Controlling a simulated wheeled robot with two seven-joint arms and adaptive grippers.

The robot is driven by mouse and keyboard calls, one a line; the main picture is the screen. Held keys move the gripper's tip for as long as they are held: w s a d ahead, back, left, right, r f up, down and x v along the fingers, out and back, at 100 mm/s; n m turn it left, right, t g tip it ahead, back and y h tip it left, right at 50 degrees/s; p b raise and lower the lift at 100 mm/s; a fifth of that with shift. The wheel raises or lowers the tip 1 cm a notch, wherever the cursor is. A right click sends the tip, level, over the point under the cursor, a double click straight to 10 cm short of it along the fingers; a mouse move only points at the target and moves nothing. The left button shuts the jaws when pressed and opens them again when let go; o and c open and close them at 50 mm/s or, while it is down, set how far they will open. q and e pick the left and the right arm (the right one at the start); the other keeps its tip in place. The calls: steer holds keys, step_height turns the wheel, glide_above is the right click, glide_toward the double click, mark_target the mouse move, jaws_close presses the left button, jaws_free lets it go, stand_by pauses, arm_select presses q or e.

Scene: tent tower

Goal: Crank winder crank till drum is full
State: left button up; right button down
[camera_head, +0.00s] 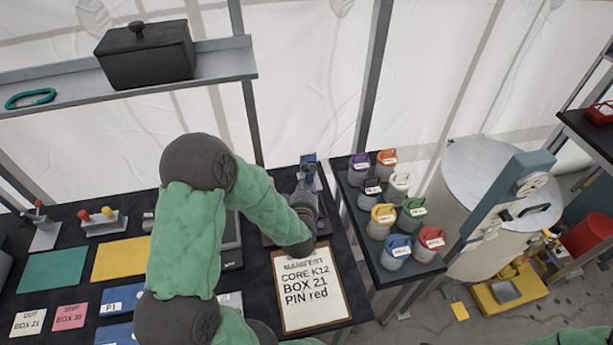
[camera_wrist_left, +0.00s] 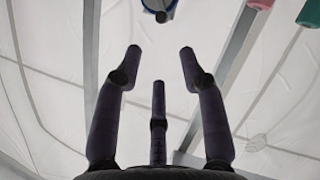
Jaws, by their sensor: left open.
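A small blue device (camera_head: 308,159), which I take to be the winder, stands at the back right of the black table in the head view. My left gripper (camera_head: 308,184) is just in front of it, pointing away from me, and covers most of it. In the left wrist view the gripper (camera_wrist_left: 158,70) has its three dark fingers spread with nothing between them. A round blue part with a dark knob (camera_wrist_left: 160,12) shows at the top edge there, beyond the fingertips. The crank and the drum's fill cannot be made out. My right gripper is out of view.
A clipboard (camera_head: 309,290) lies in front of my left wrist. Several coloured-lid jars (camera_head: 382,220) stand on a side table to the right. A shelf (camera_head: 222,64) with a dark lidded box (camera_head: 146,55) hangs at the back left. Coloured mats and cards cover the table's left.

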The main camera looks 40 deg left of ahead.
mark_target(306, 170)
arm_select(q)
steer(key=x, duration=0.3)
steer(key=b+x, duration=0.1)
steer(key=x, duration=0.3)
steer(key=f+x, duration=0.1)
steer(key=x, duration=0.3)
steer(key=shift+f+b, duration=0.1)
steer(key=shift+b, duration=0.2)
steer(key=shift+d, duration=0.1)
steer(key=shift+s, duration=0.1)
jaws_close()
